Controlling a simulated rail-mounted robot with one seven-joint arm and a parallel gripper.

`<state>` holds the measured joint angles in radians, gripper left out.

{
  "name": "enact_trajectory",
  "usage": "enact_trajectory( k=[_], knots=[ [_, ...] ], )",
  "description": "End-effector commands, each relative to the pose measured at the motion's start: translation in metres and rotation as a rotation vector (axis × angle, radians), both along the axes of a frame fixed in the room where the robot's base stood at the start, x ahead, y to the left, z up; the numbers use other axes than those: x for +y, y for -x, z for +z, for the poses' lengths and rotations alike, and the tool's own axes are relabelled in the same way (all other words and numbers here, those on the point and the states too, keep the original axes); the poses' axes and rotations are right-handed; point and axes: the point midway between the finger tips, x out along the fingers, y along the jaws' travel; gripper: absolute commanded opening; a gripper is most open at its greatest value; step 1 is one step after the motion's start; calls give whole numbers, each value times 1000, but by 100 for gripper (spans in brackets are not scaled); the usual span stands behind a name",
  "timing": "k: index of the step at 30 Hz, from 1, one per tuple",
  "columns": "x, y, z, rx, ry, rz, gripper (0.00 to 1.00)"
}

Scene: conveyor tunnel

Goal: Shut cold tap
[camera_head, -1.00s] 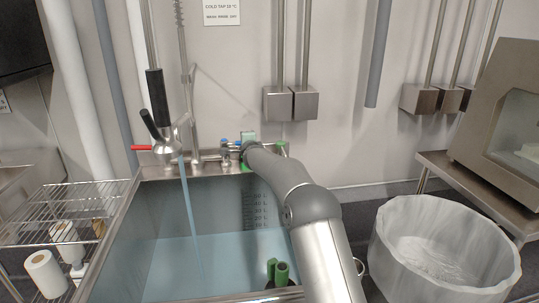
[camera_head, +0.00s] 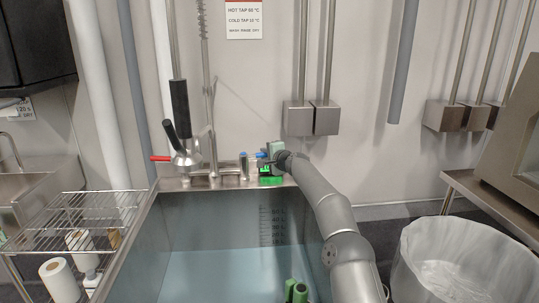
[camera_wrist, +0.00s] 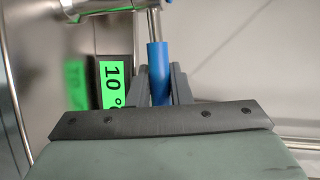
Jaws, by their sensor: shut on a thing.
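The cold tap's handle (camera_wrist: 157,58) is a blue lever on a metal stem, in the wrist view. It stands between the two dark fingers of my gripper (camera_wrist: 160,78), which is shut on it. A green label reading 10 (camera_wrist: 112,84) is beside it. In the head view, my gripper (camera_head: 274,158) is at the back rim of the sink, at the right end of the chrome tap fittings, and partly hides the handle. The sprayer spout (camera_head: 185,158) with a black grip and red lever is to the left, and no water stream shows below it.
A wire rack (camera_head: 85,210) is on the left. A lined bin (camera_head: 462,262) and steel table (camera_head: 490,195) are on the right. Pipes and metal boxes (camera_head: 311,119) line the wall.

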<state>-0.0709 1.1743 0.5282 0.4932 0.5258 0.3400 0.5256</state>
Motion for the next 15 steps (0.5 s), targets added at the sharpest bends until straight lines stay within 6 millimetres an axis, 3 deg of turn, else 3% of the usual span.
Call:
enact_trajectory(
  k=[5, 6, 8, 15],
  knots=[
    [0, 0, 1, -2, -1, -1, 0],
    [0, 0, 1, -1, -2, -2, 23],
    [0, 0, 1, -1, -2, -2, 40],
    [0, 0, 1, -1, -2, -2, 40]
  ],
)
